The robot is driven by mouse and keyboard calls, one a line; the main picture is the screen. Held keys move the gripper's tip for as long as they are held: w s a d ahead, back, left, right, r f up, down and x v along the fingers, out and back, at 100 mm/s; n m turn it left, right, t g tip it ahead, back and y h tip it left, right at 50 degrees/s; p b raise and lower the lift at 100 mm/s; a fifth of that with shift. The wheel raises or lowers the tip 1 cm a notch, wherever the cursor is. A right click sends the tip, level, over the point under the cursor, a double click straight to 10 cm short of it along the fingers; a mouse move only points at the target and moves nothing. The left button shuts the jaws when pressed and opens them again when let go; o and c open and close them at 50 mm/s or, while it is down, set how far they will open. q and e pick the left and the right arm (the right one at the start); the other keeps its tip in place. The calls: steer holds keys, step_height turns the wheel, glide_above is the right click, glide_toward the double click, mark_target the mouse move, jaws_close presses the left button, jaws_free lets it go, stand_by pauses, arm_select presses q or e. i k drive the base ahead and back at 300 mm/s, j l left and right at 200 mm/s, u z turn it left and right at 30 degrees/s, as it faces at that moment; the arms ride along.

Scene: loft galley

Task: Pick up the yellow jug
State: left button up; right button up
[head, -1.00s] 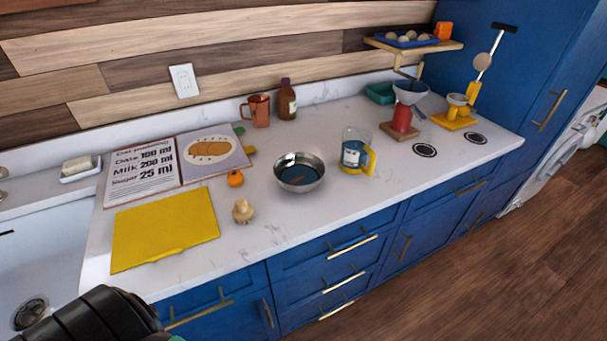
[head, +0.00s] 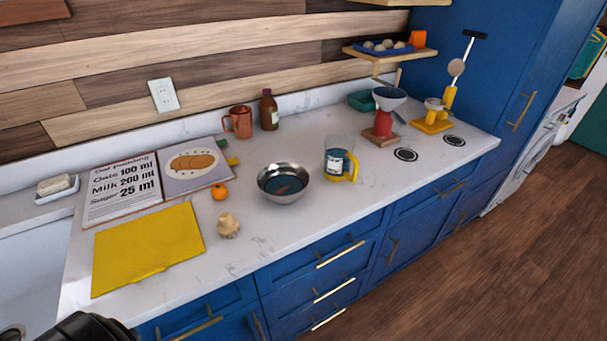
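The yellow jug is a clear measuring jug (head: 338,160) with a yellow handle and yellow base. It stands upright on the white counter, right of the steel bowl (head: 284,184), with its handle on the right side. A white label shows on its front. A black part of my arm shows at the bottom left edge, well away from the jug. Neither gripper's fingers are in view.
A yellow mat (head: 148,248), a brush (head: 229,225), a small orange fruit (head: 220,193) and an open recipe book (head: 122,188) lie left of the bowl. A copper mug (head: 239,121) and brown bottle (head: 269,110) stand behind. A red stand with a funnel (head: 389,100) is right of the jug.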

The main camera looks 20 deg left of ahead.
mark_target(342, 163)
steer(key=i+l+u, duration=0.15)
steer(key=l+u, duration=0.25)
steer(key=l, duration=0.3)
steer(key=l+u, duration=0.35)
steer(key=l, duration=0.3)
